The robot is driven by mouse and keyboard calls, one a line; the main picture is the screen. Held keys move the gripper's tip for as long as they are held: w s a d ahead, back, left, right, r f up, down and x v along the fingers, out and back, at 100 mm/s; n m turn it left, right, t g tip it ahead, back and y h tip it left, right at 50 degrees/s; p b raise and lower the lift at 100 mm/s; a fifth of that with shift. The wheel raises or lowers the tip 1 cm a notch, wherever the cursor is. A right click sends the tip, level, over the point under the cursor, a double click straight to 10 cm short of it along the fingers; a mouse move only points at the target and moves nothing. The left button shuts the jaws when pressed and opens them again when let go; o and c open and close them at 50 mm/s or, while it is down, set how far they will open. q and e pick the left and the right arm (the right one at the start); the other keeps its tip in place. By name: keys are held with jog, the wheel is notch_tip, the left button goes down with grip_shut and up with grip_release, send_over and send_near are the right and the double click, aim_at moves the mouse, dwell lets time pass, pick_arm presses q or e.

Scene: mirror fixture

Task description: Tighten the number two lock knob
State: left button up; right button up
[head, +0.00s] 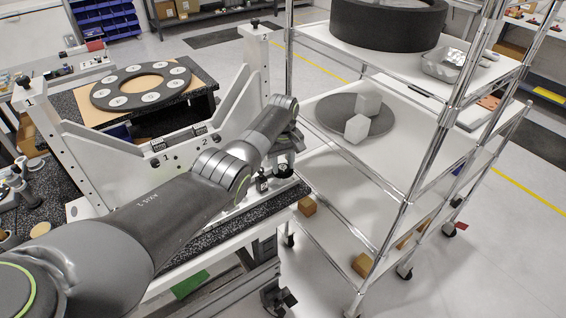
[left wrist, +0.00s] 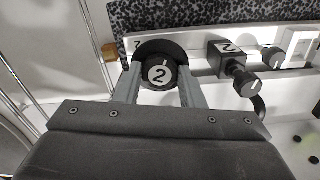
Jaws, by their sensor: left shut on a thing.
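My right gripper is in neither view.
A wire-shelf cart (head: 420,165) stands close on the right. A black ring plate (head: 140,86) lies behind the fixture.

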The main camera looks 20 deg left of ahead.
pick_arm(q)
jog(key=m, duration=0.3)
jog(key=shift+r+p, duration=0.1)
jog(key=shift+p, duration=0.2)
jog(key=m, duration=0.9)
jog(key=shift+m+p, duration=0.3)
jog(key=m, duration=0.3)
jog(key=shift+m, duration=0.3)
jog(key=m, duration=0.3)
jog(key=shift+w+m, duration=0.1)
jog(key=shift+m, duration=0.2)
jog(key=m, duration=0.3)
jog(key=shift+m, duration=0.3)
jog(key=m, duration=0.4)
jog(key=shift+b, duration=0.3)
jog(key=shift+m, duration=1.7)
